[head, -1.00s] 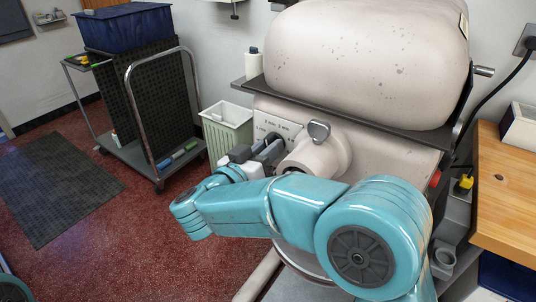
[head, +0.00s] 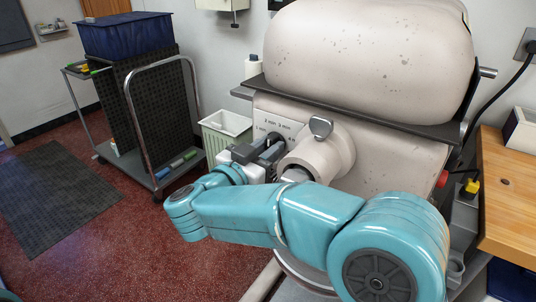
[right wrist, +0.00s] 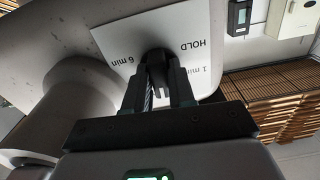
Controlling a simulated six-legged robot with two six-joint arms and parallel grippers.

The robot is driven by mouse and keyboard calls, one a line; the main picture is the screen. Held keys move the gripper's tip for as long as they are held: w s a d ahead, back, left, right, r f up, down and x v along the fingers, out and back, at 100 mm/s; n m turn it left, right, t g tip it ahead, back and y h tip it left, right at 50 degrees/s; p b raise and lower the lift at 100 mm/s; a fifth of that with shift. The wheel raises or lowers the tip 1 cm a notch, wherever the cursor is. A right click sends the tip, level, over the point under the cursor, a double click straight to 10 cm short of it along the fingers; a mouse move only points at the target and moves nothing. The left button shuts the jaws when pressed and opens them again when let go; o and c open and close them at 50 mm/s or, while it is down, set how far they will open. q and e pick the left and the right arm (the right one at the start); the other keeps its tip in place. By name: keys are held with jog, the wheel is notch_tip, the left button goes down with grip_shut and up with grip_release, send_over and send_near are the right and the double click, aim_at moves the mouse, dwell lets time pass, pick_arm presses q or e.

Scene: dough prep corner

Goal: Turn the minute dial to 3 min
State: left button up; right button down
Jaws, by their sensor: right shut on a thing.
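The minute dial is a dark knob (right wrist: 157,66) in front of a white label plate (head: 284,133) on the cream mixer (head: 372,60). The plate reads 1 min, 2 min and 3 min in the head view; HOLD, 6 min and 1 min show in the right wrist view. My right gripper (head: 270,150) is shut on the knob, its dark fingers on either side of it, as the right wrist view (right wrist: 160,92) also shows. The fingers hide much of the knob, so I cannot tell which mark it points to. My left gripper is out of view.
A thick cream boss with a metal lever (head: 320,127) sticks out just right of the dial. A pale bin (head: 226,126) stands left of the mixer, and a cart with a blue crate (head: 127,34) is farther left. A wooden counter (head: 510,205) is at the right.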

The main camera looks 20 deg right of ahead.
dwell(0.3)
jog(key=m+b, duration=0.3)
jog(key=shift+f, duration=0.1)
dwell(0.3)
jog(key=shift+m, duration=0.3)
jog(key=c, duration=0.9)
grip_release()
jog(key=shift+o, duration=0.2)
jog(key=v, duration=0.6)
